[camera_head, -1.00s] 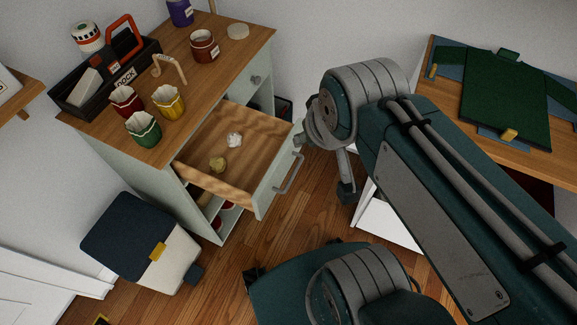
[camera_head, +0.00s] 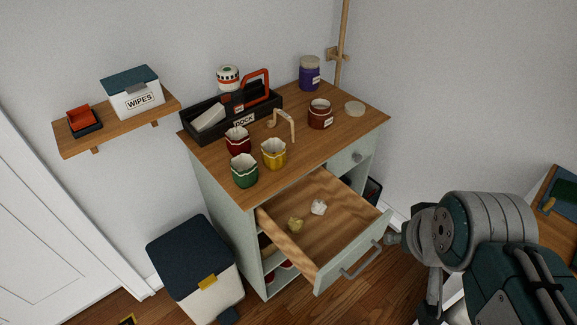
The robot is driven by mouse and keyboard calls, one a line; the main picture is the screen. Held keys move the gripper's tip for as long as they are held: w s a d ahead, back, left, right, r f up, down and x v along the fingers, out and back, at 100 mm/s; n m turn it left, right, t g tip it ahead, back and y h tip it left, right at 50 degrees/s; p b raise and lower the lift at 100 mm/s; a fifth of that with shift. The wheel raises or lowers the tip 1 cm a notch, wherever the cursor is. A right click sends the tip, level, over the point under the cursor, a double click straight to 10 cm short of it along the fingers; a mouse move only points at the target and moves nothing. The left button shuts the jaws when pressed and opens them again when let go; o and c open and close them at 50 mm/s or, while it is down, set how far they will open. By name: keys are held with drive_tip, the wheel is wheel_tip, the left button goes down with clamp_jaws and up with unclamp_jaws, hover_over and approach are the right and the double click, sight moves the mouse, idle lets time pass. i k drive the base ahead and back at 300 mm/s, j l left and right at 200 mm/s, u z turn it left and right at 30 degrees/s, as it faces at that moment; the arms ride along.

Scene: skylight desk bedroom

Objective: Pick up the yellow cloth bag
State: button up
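The yellow cloth bag (camera_head: 273,154) stands upright and open-topped near the front edge of the wooden top of a pale green cabinet (camera_head: 223,203). A green bag (camera_head: 244,171) is close to its left and a dark red one (camera_head: 238,141) is behind it to the left. My arm is at the lower right, in front of and right of the open drawer (camera_head: 351,265), well apart from the yellow bag. Nothing held can be seen.
The drawer holds crumpled yellowish and white pieces. A bin (camera_head: 196,262) stands left.

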sight(274, 155)
drive_tip(key=i+j+u, duration=0.1)
drive_tip(key=u, duration=0.3)
drive_tip(key=i+u, duration=0.35)
